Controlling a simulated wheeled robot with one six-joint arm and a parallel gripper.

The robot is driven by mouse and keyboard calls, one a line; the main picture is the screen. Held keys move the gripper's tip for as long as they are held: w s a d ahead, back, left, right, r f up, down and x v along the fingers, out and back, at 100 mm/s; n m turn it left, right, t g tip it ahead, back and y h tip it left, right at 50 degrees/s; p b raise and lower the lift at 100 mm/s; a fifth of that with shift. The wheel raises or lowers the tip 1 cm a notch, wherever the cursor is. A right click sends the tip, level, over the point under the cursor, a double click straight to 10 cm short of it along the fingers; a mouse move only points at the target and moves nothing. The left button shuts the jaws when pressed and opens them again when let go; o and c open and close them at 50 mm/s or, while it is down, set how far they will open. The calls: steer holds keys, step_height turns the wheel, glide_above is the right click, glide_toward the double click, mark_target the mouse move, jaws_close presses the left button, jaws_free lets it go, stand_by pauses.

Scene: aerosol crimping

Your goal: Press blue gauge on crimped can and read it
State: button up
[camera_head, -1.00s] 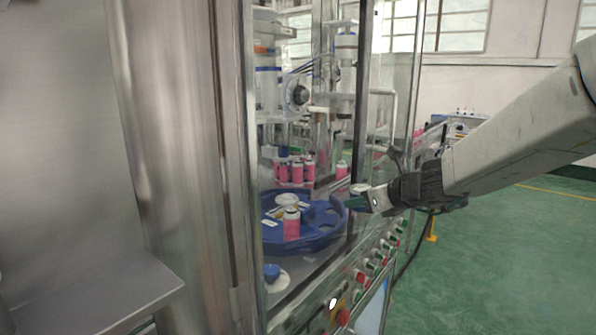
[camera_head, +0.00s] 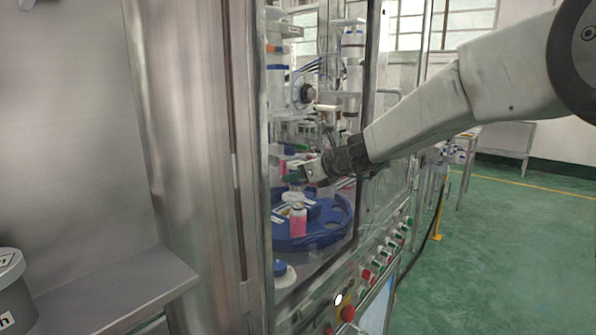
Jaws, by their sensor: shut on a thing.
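A pink can (camera_head: 298,222) with a pale top stands upright on the blue rotary table (camera_head: 335,226) inside the glazed machine. My gripper (camera_head: 303,176) is above this can, inside the machine opening. It is shut on a small, dark greyish thing (camera_head: 294,179), taken to be the blue gauge; its color and dial are not clear. The held thing is close over the can top, but I cannot tell whether it touches. No reading can be made out.
A steel door frame (camera_head: 215,150) stands left of the opening. A blue knob on a white disc (camera_head: 281,270) is at the front. The button panel (camera_head: 370,275) runs below. A grey bucket (camera_head: 8,285) is at far left.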

steer(key=shift+f, duration=1.65)
steer(key=shift+d+f, duration=0.1)
steer(key=shift+f, duration=1.05)
stand_by(1.0)
steer(key=shift+r, duration=0.1)
steer(key=shift+r, duration=2.45)
steer(key=shift+s+d, duration=0.1)
steer(key=s+d, duration=1)
steer(key=d, duration=0.3)
steer(key=shift+s+d, duration=0.15)
